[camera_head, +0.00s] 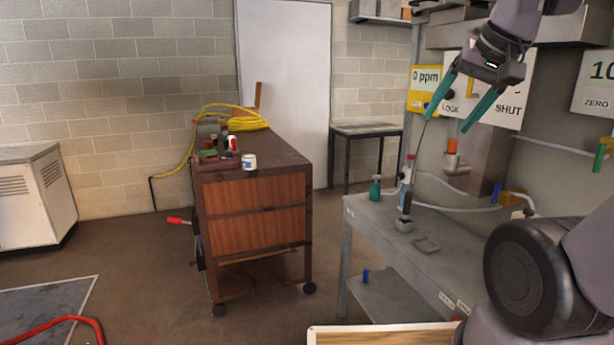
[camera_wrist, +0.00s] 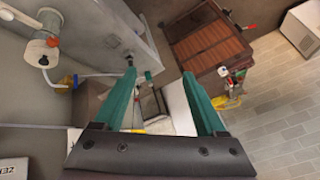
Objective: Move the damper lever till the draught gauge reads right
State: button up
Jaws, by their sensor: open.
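My gripper (camera_head: 449,122) is open and empty, its two teal fingers pointing down in front of the wall panels in the head view. Its fingers also show spread apart in the wrist view (camera_wrist: 159,72). Behind it is a white panel (camera_head: 508,116) lettered "LOCK" and "SHUT", partly covered by the fingers. A small yellow upright piece (camera_head: 470,88) shows between the fingers; I cannot tell whether it is the damper lever. A white display plate (camera_head: 598,82), cut by the right edge, reads "10" and "ZERO"; I cannot tell whether it is the draught gauge.
A yellow "0 ppm" sign (camera_head: 425,77) is left of my gripper. Below stands a grey bench (camera_head: 385,232) with a bottle (camera_head: 405,190) and a green spray bottle (camera_head: 375,188).

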aim_at(469, 95)
jog(key=i+j, duration=0.3)
jog(key=i, duration=0.15)
jog(key=i+j+z, duration=0.3)
jog(key=i+j, duration=0.15)
jog(key=i, duration=0.15)
jog(key=i+j+z, duration=0.3)
jog(key=i+j, duration=0.2)
jog(key=j+z, duration=0.1)
jog(key=z, duration=1.15)
